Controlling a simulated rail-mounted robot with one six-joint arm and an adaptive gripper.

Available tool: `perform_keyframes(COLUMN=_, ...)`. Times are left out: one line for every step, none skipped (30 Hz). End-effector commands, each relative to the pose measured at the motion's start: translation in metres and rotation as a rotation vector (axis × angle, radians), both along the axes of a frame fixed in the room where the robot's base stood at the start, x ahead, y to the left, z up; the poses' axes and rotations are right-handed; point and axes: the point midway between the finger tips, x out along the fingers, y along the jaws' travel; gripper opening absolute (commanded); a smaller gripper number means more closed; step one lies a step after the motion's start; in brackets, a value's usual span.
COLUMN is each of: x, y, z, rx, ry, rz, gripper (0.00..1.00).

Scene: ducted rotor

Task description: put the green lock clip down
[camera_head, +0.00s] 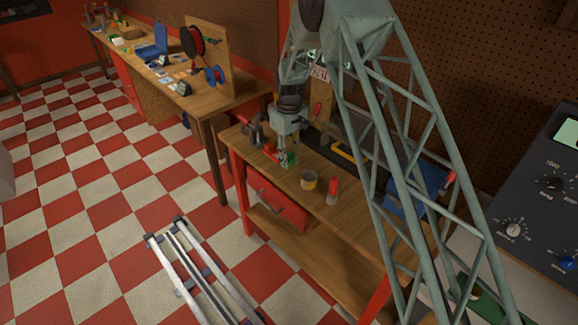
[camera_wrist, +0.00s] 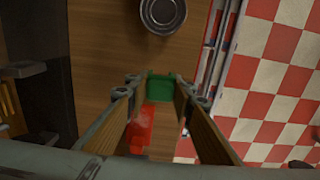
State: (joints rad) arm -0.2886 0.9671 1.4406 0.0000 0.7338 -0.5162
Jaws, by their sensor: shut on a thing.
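The green lock clip (camera_wrist: 161,88) is between the fingertips of my gripper (camera_wrist: 158,92) in the wrist view, and my gripper is shut on it. In the head view my gripper (camera_head: 288,158) points down over the near left part of the wooden workbench (camera_head: 318,205). The clip is too small there to make out clearly. I cannot tell whether the clip touches the bench top.
A round can (camera_head: 309,180) stands on the bench right of my gripper, and it also shows in the wrist view (camera_wrist: 163,14). A red object (camera_wrist: 143,128) lies below my fingers. Bare wood lies between clip and can.

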Motion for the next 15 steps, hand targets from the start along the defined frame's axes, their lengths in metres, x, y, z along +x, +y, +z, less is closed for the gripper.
perform_keyframes(x=0.0, y=0.0, z=-0.002, rx=-0.001, ry=0.001, rz=0.0, gripper=0.12)
perform_keyframes(x=0.0, y=0.0, z=-0.003, rx=-0.001, ry=0.001, rz=0.0, gripper=0.12)
perform_keyframes(x=0.0, y=0.0, z=-0.005, rx=0.0, ry=0.001, rz=0.0, gripper=0.12)
perform_keyframes(x=0.0, y=0.0, z=-0.008, rx=0.0, ry=0.001, rz=0.0, gripper=0.12)
perform_keyframes(x=0.0, y=0.0, z=-0.01, rx=0.0, ry=0.001, rz=0.0, gripper=0.12)
perform_keyframes(x=0.0, y=0.0, z=-0.013, rx=-0.001, ry=0.001, rz=0.0, gripper=0.12)
perform_keyframes(x=0.0, y=0.0, z=-0.016, rx=-0.001, ry=0.001, rz=0.0, gripper=0.12)
perform_keyframes(x=0.0, y=0.0, z=-0.019, rx=-0.001, ry=0.001, rz=0.0, gripper=0.12)
perform_keyframes(x=0.0, y=0.0, z=-0.023, rx=0.0, ry=0.001, rz=0.0, gripper=0.12)
perform_keyframes(x=-0.001, y=0.0, z=-0.025, rx=0.0, ry=0.001, rz=0.0, gripper=0.12)
perform_keyframes(x=-0.001, y=0.0, z=-0.028, rx=0.0, ry=0.001, rz=0.0, gripper=0.12)
perform_keyframes(x=0.0, y=0.0, z=-0.03, rx=0.0, ry=0.001, rz=0.0, gripper=0.12)
perform_keyframes(x=0.0, y=0.0, z=-0.032, rx=-0.001, ry=0.001, rz=0.0, gripper=0.12)
perform_keyframes(x=0.0, y=0.0, z=-0.033, rx=0.0, ry=0.0, rz=0.0, gripper=0.12)
perform_keyframes(x=0.0, y=0.0, z=-0.034, rx=0.0, ry=0.0, rz=0.0, gripper=0.12)
